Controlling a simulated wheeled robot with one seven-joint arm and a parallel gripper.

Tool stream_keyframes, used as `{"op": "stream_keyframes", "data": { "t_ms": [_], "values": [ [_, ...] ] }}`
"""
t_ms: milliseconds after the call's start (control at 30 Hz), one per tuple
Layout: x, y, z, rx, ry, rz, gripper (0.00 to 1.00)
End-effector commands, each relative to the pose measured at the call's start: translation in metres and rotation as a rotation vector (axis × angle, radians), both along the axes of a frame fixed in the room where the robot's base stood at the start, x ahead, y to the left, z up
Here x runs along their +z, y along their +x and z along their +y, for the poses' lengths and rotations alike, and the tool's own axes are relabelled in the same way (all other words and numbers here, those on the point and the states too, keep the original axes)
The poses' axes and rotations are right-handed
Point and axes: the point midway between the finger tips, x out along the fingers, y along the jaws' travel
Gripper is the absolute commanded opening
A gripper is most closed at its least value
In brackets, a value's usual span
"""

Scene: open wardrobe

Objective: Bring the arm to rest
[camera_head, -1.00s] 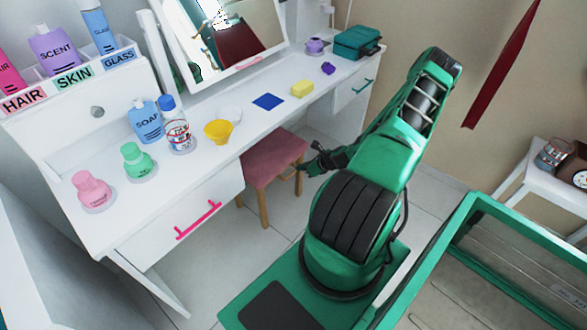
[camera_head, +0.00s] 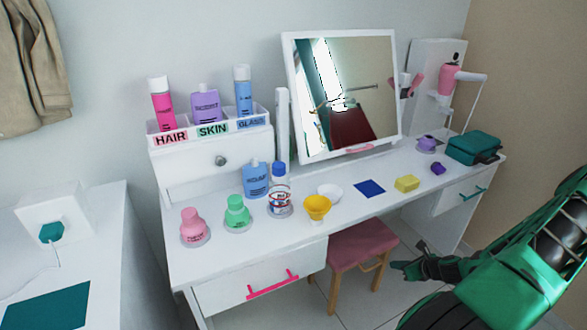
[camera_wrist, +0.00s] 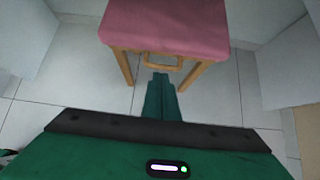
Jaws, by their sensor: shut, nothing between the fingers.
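My green arm (camera_head: 520,275) is folded at the lower right of the head view. My gripper (camera_head: 405,265) is at its left end, low in front of the white vanity table (camera_head: 240,255) and near the pink stool (camera_head: 362,246). In the wrist view, my gripper (camera_wrist: 160,84) has its two green fingers together with nothing between them. They point toward the stool's wooden legs, and the pink seat (camera_wrist: 165,25) is above them. I cannot tell whether the fingertips touch the stool.
Bottles, a yellow cup (camera_head: 317,206), a yellow sponge (camera_head: 407,184) and a teal case (camera_head: 474,147) stand on the vanity. A mirror (camera_head: 345,95) stands behind them. A white side table (camera_head: 80,225) is at the left. Tiled floor (camera_wrist: 60,80) shows around the stool.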

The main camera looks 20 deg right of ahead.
Motion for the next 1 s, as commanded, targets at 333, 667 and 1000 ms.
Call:
{"op": "stream_keyframes", "data": {
  "t_ms": [333, 667, 1000],
  "values": [
    [0.028, 0.0, 0.013, 0.238, -0.123, 0.065, 0.0],
    [0.102, -0.015, 0.04, 0.762, -0.377, 0.21, 0.0],
    [0.194, -0.038, 0.067, 1.227, -0.59, 0.331, 0.0]
  ]
}}
